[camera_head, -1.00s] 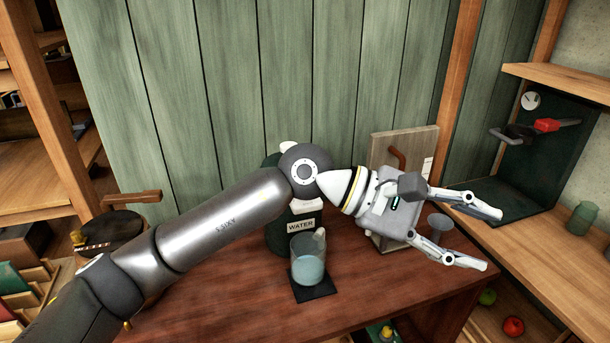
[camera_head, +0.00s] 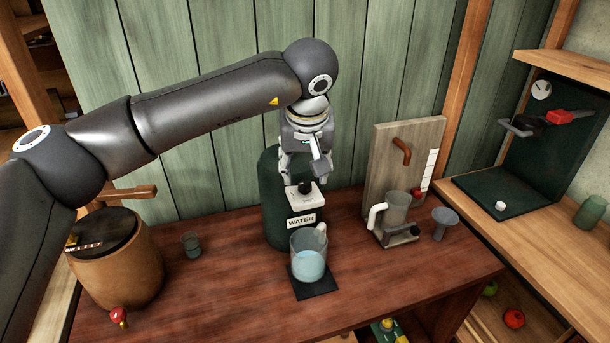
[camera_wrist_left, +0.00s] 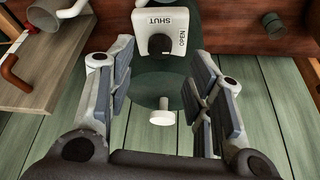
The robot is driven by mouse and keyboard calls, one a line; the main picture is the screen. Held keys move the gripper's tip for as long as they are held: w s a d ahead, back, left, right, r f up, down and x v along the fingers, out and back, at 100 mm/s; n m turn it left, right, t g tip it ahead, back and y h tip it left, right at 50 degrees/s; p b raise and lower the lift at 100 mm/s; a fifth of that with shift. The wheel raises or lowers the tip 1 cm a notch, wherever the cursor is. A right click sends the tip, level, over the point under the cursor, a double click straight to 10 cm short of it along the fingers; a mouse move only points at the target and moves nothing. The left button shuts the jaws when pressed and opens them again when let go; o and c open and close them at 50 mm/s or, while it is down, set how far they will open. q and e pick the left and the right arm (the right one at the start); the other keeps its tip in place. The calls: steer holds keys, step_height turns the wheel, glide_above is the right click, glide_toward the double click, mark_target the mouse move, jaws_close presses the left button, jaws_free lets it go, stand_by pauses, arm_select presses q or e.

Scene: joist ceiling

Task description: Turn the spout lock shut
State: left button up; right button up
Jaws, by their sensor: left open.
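The green water dispenser (camera_head: 290,220), labelled WATER, stands at the back of the table. Its white spout plate (camera_head: 306,198) carries a dark knob (camera_head: 304,187). In the left wrist view the plate (camera_wrist_left: 150,18) reads SHUT and OPEN, with the dark knob (camera_wrist_left: 160,44) at its edge; I cannot tell which mark the knob points to. My left gripper (camera_head: 303,177) hangs over the dispenser, just above and behind the plate. Its fingers (camera_wrist_left: 160,95) are spread and empty, with a small white knob (camera_wrist_left: 162,117) on the dispenser's top visible between them. My right gripper is out of view.
A glass mug (camera_head: 309,262) with bluish water stands on a dark mat (camera_head: 314,289) before the dispenser. A wooden keg (camera_head: 122,265) and a small green glass (camera_head: 191,244) are left. A board stand (camera_head: 405,150) with a jug (camera_head: 395,210) and a funnel (camera_head: 445,222) are right.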

mark_target(305, 183)
arm_select(q)
steer(key=shift+p+x, duration=0.3)
steer(key=shift+x, duration=2.05)
steer(key=c, duration=1)
